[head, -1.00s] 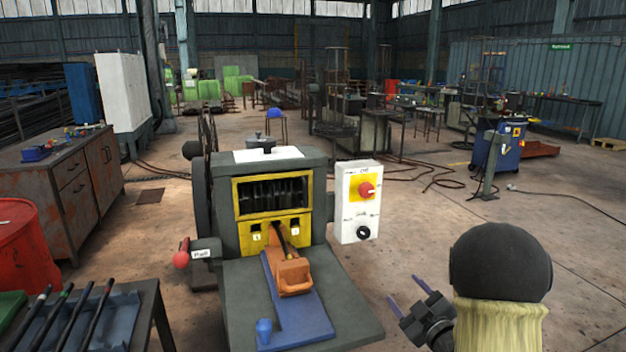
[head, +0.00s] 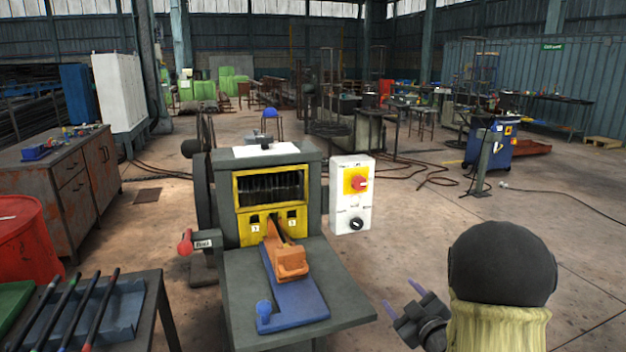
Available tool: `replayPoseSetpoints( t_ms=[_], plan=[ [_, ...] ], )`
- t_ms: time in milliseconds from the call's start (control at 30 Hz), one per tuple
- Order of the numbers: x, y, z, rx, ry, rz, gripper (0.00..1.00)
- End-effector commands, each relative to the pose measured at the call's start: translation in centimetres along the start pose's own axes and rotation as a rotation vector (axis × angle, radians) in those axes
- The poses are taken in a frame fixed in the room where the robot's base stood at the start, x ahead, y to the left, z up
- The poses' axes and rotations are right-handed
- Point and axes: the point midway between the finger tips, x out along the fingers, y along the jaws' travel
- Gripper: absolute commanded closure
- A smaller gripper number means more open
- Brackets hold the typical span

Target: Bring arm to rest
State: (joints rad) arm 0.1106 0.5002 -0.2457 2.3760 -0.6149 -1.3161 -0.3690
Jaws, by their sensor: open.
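My gripper (head: 402,301) is at the lower right in the head view, with its two purple-tipped fingers apart and nothing between them. My dark rounded arm link and a pale sleeve stand beside it and hide part of it. The gripper is to the right of the machine's grey table (head: 345,300), apart from it. The grey machine (head: 310,170) has a yellow front frame (head: 237,205) around a dark drum (head: 270,188).
A white control box (head: 351,200) with a red switch (head: 359,184) is at the machine's right. A red-knobbed lever (head: 186,243) sticks out left. Several dark rods lie on a blue tray (head: 122,310) at lower left, near a red drum (head: 25,240). Floor behind my arm is open.

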Motion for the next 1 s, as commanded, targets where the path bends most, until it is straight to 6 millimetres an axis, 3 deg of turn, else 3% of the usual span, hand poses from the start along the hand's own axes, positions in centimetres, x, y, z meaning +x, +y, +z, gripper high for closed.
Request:
replayPoseSetpoints(
  t_ms=[267, 467, 667, 1000],
  plan=[
    [-0.5, -0.5, 0.9, 0.068, -0.153, -0.008, 0.39],
    [-2.1, -1.6, 1.9, 0.168, -0.345, -0.02, 0.39],
    [-5.4, -4.0, 2.9, 0.316, -0.596, -0.045, 0.39],
    [-13.5, -9.7, 2.4, 0.566, -1.0, -0.116, 0.39]
  ],
)
